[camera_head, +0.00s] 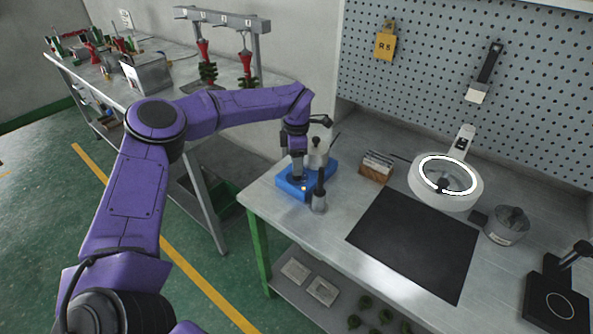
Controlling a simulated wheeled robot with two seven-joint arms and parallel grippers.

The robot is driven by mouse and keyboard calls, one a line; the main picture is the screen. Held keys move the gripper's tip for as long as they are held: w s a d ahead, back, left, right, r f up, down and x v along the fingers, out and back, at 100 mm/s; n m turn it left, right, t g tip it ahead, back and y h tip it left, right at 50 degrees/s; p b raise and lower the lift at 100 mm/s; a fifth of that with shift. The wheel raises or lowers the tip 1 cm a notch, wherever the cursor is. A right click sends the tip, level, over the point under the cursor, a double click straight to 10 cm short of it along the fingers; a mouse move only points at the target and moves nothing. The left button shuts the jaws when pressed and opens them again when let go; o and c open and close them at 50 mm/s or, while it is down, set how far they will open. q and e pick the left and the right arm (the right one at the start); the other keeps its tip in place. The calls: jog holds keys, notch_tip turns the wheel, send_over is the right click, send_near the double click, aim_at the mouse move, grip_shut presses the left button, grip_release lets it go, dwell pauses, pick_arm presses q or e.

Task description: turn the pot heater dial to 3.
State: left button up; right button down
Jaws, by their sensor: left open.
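The blue pot heater (330,171) stands at the left end of the metal workbench. A pale pot (318,150) with a dark handle sits on it, partly behind my left arm. My left gripper (299,184) points down at the front of the heater, very close to it. It is open and seems to hold nothing. The dial and its setting cannot be made out; the gripper covers that part of the heater. I cannot tell whether the fingers touch it. My right gripper is not in view.
A dark-handled tool in a small grey holder (319,200) stands right beside the gripper. A wooden block (376,167), a black mat (415,243), a ring-light magnifier (464,199) and a grey pot (507,228) lie rightward. A pegboard (440,75) closes the back.

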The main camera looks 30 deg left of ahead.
pick_arm(q)
notch_tip(320, 180, up, 7)
jog(key=shift+f+b, duration=0.15)
jog(key=shift+b, duration=0.2)
